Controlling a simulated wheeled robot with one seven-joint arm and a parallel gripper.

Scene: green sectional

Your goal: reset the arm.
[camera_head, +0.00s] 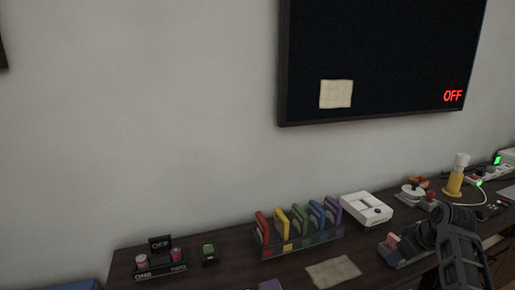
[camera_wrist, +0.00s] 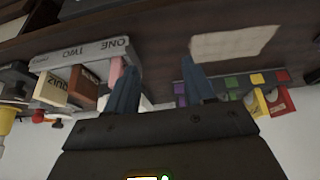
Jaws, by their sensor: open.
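My gripper (camera_wrist: 160,80) shows in the wrist view with its two blue-grey fingers spread apart and nothing held between them. That view looks upside down, with the dark desk (camera_wrist: 150,38) across the top behind the fingers. In the head view my dark arm (camera_head: 460,255) reaches in at the lower right, in front of the desk. The fingertips cannot be made out there.
A tray marked ONE and TWO (camera_wrist: 85,50) holds blocks; its pink piece appears close beside the left finger, contact unclear. A rack of coloured pieces (camera_head: 300,240), a white box (camera_head: 366,209) and a yellow lamp-like thing (camera_head: 455,180) stand on the desk. A screen (camera_head: 390,50) hangs above.

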